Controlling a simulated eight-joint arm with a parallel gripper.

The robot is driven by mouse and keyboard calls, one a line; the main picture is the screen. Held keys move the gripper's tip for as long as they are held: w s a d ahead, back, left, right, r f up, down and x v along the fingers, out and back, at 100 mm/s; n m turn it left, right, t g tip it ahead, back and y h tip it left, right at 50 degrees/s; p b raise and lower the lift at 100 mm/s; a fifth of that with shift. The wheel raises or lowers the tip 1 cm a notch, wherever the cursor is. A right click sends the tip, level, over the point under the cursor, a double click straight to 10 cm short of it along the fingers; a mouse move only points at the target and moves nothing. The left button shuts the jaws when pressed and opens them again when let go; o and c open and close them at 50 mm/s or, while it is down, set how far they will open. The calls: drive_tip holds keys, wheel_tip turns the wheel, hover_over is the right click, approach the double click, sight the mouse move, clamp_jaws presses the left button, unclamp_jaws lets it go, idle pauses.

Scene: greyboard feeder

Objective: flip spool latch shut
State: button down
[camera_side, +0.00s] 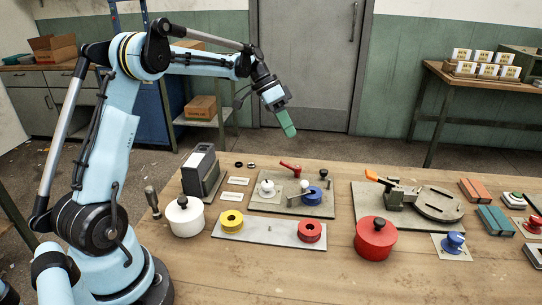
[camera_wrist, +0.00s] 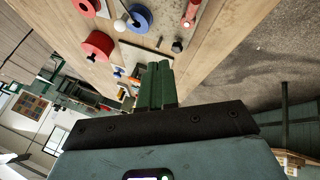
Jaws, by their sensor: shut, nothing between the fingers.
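The board (camera_side: 265,205) on the bench carries a blue spool (camera_side: 312,196), a white knob (camera_side: 267,187), a red-handled lever (camera_side: 290,167) and a small pale ball on a stem (camera_side: 304,185). I cannot tell for sure which part is the spool latch, or its position. The blue spool also shows at the top of the wrist view (camera_wrist: 140,18), with a red lever (camera_wrist: 190,12) to its right. My gripper (camera_side: 290,130) has green fingers, shut and empty, high above the far side of the bench, apart from everything. Its fingers also show in the wrist view (camera_wrist: 158,68).
A grey plate (camera_side: 268,234) with a yellow ring (camera_side: 231,221) and red ring (camera_side: 310,230) lies in front. A white pot (camera_side: 185,216), a red pot (camera_side: 375,238), a dark box (camera_side: 201,172) and an orange-handled fixture (camera_side: 430,204) stand around. The near bench is clear.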

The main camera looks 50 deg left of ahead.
drive_tip(key=shift+v, duration=0.85)
drive_tip(key=shift+w, duration=0.2)
drive_tip(key=s+d+r+n+t+y, duration=0.1)
drive_tip(key=s+d+r+n+y, duration=0.25)
drive_tip(key=s+d, duration=0.55)
drive_tip(key=s+d+f+n+t+y, duration=0.1)
drive_tip(key=s+d+f+t+y, duration=0.2)
drive_tip(key=s, duration=0.6)
drive_tip(key=shift+d+f+t, duration=0.4)
drive_tip(key=shift+d+f, duration=0.5)
drive_tip(key=shift+d, duration=0.3)
drive_tip(key=shift+s, duration=0.15)
